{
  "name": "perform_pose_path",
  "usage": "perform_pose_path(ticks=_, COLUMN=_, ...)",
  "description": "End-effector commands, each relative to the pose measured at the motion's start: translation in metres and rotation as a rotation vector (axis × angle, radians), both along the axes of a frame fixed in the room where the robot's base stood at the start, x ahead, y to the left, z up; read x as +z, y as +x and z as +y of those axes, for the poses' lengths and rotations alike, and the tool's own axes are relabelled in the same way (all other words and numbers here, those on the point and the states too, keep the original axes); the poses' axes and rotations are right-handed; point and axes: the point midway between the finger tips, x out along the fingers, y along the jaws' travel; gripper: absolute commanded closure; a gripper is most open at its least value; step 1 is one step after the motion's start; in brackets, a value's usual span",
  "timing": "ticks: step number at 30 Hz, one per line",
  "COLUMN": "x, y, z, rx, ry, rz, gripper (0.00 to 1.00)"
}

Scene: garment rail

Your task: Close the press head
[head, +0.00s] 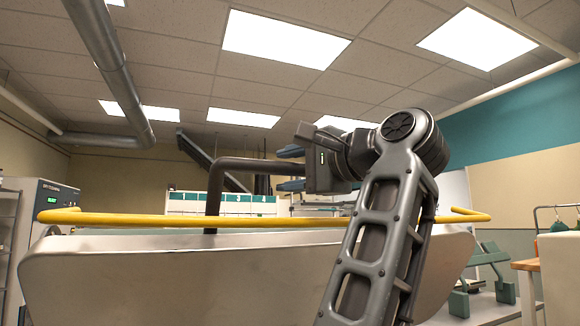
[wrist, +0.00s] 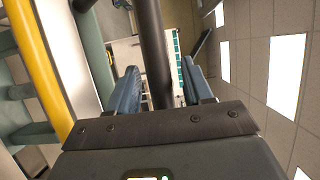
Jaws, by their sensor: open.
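The press head (head: 240,275) is a wide pale metal shell filling the lower part of the head view. A yellow rail (head: 180,218) runs along its upper edge, and the rail also shows at left in the wrist view (wrist: 38,65). A dark bent bar (head: 250,166) rises behind the rail and turns right towards my gripper (head: 287,169). In the wrist view the bar (wrist: 154,50) passes between my two blue fingers (wrist: 161,88), which stand apart on either side of it. My gripper is open. I cannot tell whether either finger touches the bar.
A control cabinet (head: 48,215) with a green display stands at left. At right are a green-grey machine (head: 487,265), a wooden-topped table (head: 526,266) and a garment rail (head: 556,207).

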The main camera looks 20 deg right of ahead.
Motion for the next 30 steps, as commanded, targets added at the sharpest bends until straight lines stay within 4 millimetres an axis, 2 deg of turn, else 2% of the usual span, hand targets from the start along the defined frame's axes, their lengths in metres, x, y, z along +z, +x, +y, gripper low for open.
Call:
perform_pose_path(ticks=8, x=-0.0002, y=0.0019, z=0.0010, rx=0.000, ry=-0.001, rz=-0.001, gripper=0.49)
perform_pose_path(ticks=24, x=-0.0004, y=0.0017, z=0.0009, rx=0.000, ry=-0.001, rz=0.000, gripper=1.00)
perform_pose_path(ticks=30, x=-0.0006, y=0.0017, z=0.0009, rx=0.000, ry=-0.001, rz=0.000, gripper=1.00)
